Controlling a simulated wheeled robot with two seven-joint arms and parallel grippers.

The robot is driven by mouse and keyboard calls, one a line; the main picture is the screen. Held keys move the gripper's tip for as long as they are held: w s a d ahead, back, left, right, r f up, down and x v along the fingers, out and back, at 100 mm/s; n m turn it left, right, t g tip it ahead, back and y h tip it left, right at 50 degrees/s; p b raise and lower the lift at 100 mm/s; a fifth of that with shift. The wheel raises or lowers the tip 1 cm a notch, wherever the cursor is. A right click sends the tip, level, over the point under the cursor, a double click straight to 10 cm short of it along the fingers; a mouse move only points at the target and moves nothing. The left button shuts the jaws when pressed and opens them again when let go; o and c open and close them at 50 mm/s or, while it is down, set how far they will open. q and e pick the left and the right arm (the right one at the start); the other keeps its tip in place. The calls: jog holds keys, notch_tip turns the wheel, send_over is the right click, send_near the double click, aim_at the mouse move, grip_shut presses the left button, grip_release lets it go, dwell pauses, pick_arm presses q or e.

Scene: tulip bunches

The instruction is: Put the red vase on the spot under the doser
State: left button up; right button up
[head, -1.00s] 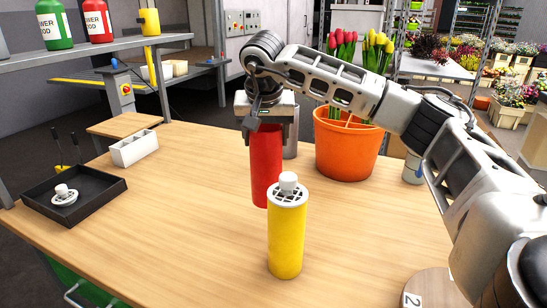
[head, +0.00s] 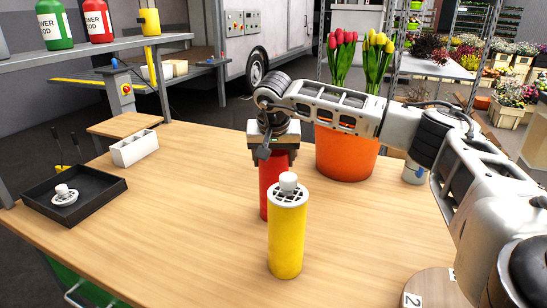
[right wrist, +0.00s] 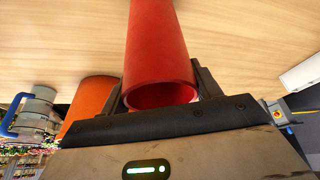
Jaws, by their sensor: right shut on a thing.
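The red vase (head: 268,190) is upright, partly hidden behind the yellow vase (head: 286,240), which has a white grid lid and knob. My right gripper (head: 273,156) is shut on the red vase near its rim, from above. In the right wrist view the red vase (right wrist: 158,45) sits between the two fingers (right wrist: 157,80), its open rim toward the camera. Its base is close to the table; I cannot tell whether it touches. I cannot clearly identify the doser or the spot under it. My left gripper is not in view.
An orange pot (head: 346,155) stands behind, right of the vase, with red and yellow tulips. A black tray (head: 105,194) with a white grid lid and a white box (head: 134,148) are left. A round wooden disc (head: 430,290) is front right. The table's left middle (head: 190,210) is clear.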

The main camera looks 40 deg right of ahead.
jog(key=shift+f, duration=0.1)
jog(key=o, duration=1.6)
